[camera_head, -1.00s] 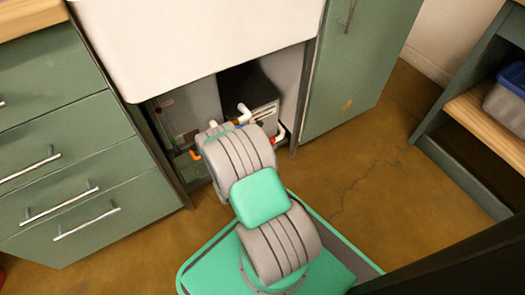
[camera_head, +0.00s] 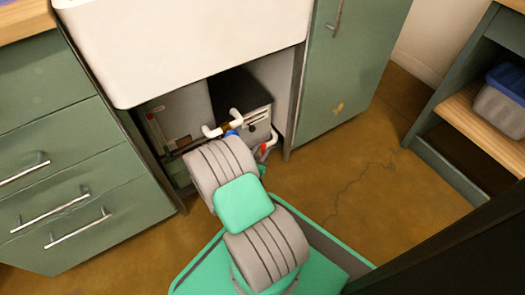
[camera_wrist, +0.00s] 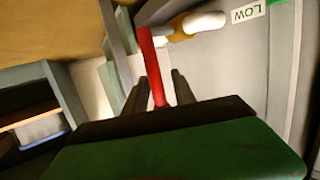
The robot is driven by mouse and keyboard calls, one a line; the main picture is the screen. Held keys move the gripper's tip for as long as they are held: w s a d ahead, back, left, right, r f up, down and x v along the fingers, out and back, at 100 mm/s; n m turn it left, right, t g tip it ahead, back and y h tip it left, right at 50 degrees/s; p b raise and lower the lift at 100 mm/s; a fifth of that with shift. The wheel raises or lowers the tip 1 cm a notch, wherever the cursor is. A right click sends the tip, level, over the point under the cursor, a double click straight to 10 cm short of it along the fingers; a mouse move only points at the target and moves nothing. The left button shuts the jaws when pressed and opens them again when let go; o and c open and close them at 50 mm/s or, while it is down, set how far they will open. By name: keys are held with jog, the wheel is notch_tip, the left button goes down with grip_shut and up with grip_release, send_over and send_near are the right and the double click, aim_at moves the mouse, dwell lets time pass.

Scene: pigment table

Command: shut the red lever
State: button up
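The red lever (camera_wrist: 149,50) stands out in the wrist view, long and narrow, slanting down toward my gripper. Its far end is next to a brass and white pipe fitting (camera_wrist: 184,27). My gripper (camera_wrist: 157,82) shows two dark fingers, apart, with the lever's near end between them. I see a gap on each side, so the fingers do not look closed on it. In the head view a small red part (camera_head: 264,148) shows on the white pipe right of my arm; my gripper is hidden behind my arm there.
A white sink (camera_head: 185,45) overhangs the open cabinet space with white pipes (camera_head: 222,128) and a dark box (camera_head: 243,93). Green drawers (camera_head: 60,170) stand left, a green door (camera_head: 345,75) right. Floor at the right is clear.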

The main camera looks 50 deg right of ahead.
jog(key=shift+o, duration=0.5)
jog(key=shift+s, duration=0.15)
jog(key=p+v, duration=0.3)
jog(key=v, duration=0.4)
jog(key=shift+a, duration=0.35)
jog(key=shift+s, duration=0.15)
